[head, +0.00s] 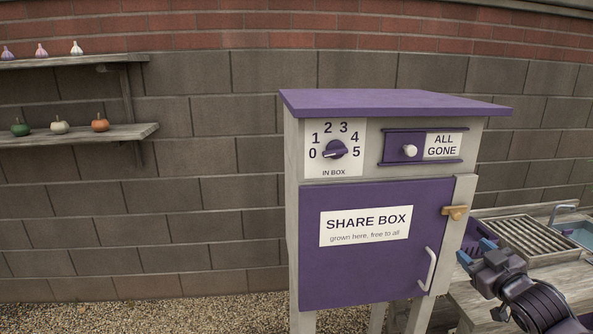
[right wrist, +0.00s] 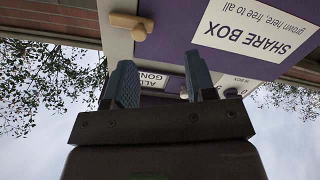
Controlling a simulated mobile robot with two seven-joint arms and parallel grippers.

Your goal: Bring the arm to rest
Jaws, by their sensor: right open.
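My right gripper (head: 476,252) is at the right side of the head view, beside the share box's lower right edge and its white door handle. Its two blue-grey fingers are apart, and nothing shows between them in the right wrist view (right wrist: 162,80). Whether it touches the box cannot be told. The purple and grey share box (head: 345,265) stands in the middle with its door closed. A tan latch (head: 455,212) sits at the door's right edge. My left gripper is not in view.
Above the door are a purple dial (head: 335,149) and an "ALL GONE" slider with a white knob (head: 410,151). A wooden bench with a slatted rack (head: 528,240) and a basin (head: 580,235) stands right. Shelves (head: 90,134) at left hold small pumpkins and garlic. Gravel (head: 150,314) lies clear.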

